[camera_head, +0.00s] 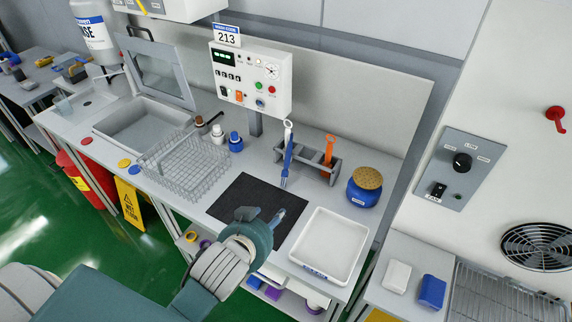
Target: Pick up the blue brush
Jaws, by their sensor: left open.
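The blue brush (288,156) stands nearly upright at the left end of a grey rack (320,167), with a pale top and its lower end reaching the bench. I cannot tell whether it sits in a slot or leans on the rack's front. My left gripper (279,216) is open and empty above the right part of a black mat (240,201), below and in front of the brush, apart from it. My arm hides part of the mat and the bench's front edge. My right gripper is not in view.
An orange tool (328,152) stands in the same rack. A blue jar with a cork-like lid (364,187) is right of it, and a white tray (327,246) is in front. A wire basket (183,165) and small bottles (235,141) are left. A control box (250,80) rises behind.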

